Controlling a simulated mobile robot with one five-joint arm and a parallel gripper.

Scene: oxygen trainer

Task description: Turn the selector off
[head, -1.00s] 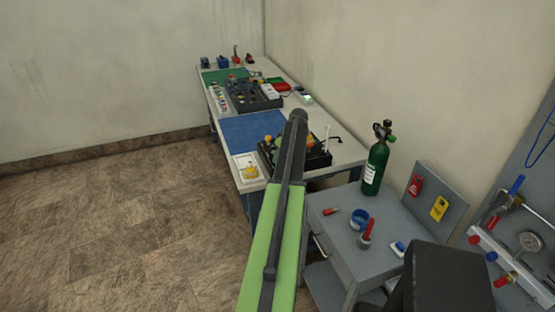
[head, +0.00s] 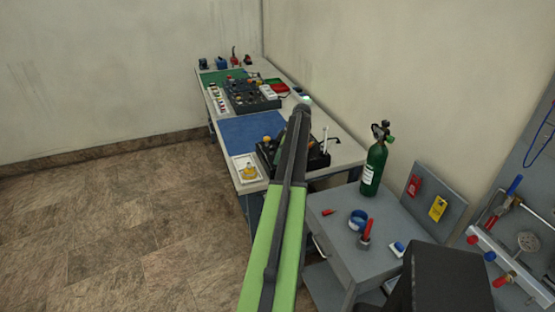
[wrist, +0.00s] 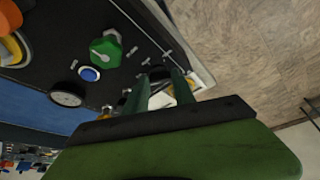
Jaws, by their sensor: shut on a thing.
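In the wrist view my gripper (wrist: 160,80) is at the edge of a black panel (wrist: 115,75), its two fingers close together. A small dark knob (wrist: 157,73) shows between the fingertips, and the fingers are shut on it. I cannot read its pointer or any marking. A green knob (wrist: 106,48) with a pale pointer, a blue button (wrist: 89,74) and a round gauge (wrist: 67,94) sit to the left on the panel. In the head view my arm hides much of the black panel box (head: 322,160), and my fingertips are not visible.
A white tray (head: 236,178) with a yellow item sits beside the panel on the bench. A blue mat (head: 250,132) lies behind. A grey cart (head: 340,238) with a green cylinder (head: 374,168) stands to the right. The floor at left is clear.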

